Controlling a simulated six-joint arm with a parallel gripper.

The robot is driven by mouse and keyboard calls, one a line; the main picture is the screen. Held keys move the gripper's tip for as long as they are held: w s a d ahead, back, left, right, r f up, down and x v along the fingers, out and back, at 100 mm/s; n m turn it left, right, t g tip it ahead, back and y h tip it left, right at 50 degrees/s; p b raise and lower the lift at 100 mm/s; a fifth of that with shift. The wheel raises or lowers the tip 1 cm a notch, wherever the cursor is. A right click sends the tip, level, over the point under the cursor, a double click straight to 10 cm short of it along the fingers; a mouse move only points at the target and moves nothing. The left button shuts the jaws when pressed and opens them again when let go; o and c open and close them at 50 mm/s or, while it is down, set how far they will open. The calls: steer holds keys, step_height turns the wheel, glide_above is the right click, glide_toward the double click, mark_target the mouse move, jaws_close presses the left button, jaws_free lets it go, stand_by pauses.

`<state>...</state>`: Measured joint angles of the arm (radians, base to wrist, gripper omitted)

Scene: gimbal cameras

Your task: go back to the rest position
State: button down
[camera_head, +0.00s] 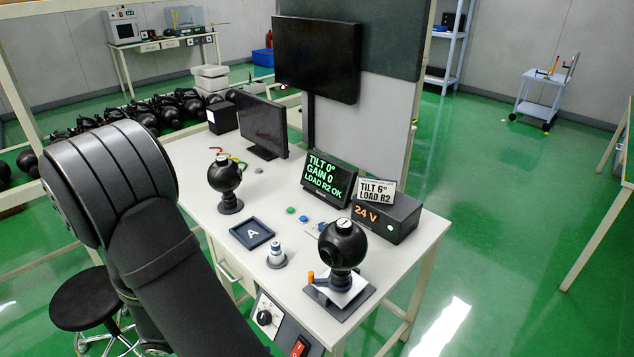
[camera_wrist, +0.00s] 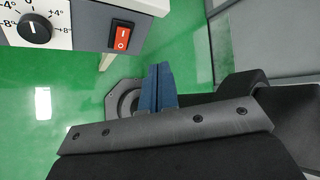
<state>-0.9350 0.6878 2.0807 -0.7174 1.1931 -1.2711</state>
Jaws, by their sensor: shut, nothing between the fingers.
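My gripper (camera_wrist: 158,84) shows in the wrist view with its two blue fingers together and nothing between them. It points down past the front of the bench, above the green floor. In the head view my dark arm fills the left foreground and the gripper itself is out of sight. Above the fingers in the wrist view are a tilt dial (camera_wrist: 35,28) and a red rocker switch (camera_wrist: 122,36). The dial (camera_head: 265,318) and switch (camera_head: 299,347) also show on the bench front in the head view. The gripper touches neither.
The white bench (camera_head: 200,178) carries a black camera ball (camera_head: 224,176), another on a tilted stand (camera_head: 343,244), a tray marked A (camera_head: 251,233), a screen (camera_head: 329,182) reading "TILT 0° GAIN 0 LOAD R2 OK", and a 24 V box (camera_head: 388,220). A stool (camera_head: 90,298) stands at left.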

steer(key=shift+s+a+f+n+t, duration=0.4)
steer(key=shift+f+n+t, duration=0.4)
steer(key=shift+n, duration=0.75)
steer(key=shift+s+a+f+n+t, duration=0.4)
steer(key=shift+f+n+t, duration=0.4)
steer(key=shift+n, duration=0.7)
steer(key=shift+s+a+f+n+t, duration=0.35)
steer(key=shift+f+n+t, duration=0.25)
steer(key=shift+n+t, duration=0.7)
steer(key=shift+n+g, duration=0.25)
steer(key=shift+g, duration=0.05)
stand_by(1.9)
